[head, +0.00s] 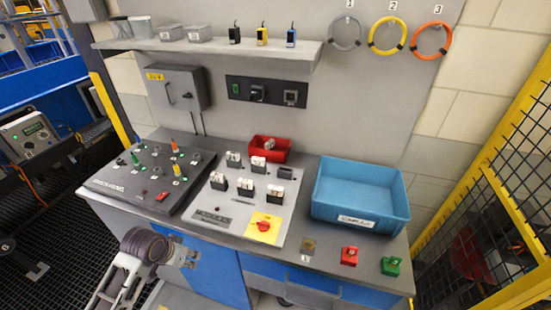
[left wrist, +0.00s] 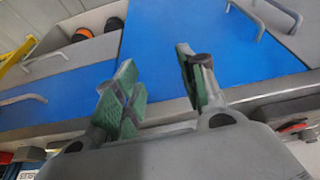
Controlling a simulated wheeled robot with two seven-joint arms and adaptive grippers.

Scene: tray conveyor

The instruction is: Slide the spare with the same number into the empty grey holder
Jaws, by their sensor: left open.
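A dark grey holder (head: 285,173) at the panel's right rear looks empty. A red bin (head: 282,156) behind the panel holds at least one small white piece (head: 269,145). Numbers on the pieces are too small to read. My left gripper (head: 190,257) is in front of the bench edge, below the panel and away from the holders. In the left wrist view its green-padded fingers (left wrist: 160,85) are apart with nothing between them. My right gripper is out of view.
A blue bin (head: 402,212) stands right of the panel. A black panel with knobs and plugs (head: 119,188) lies at left. A yellow plate with a red knob (head: 264,228) and red (head: 349,256) and green (head: 390,266) blocks sit near the front edge. A shelf (head: 205,47) overhangs.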

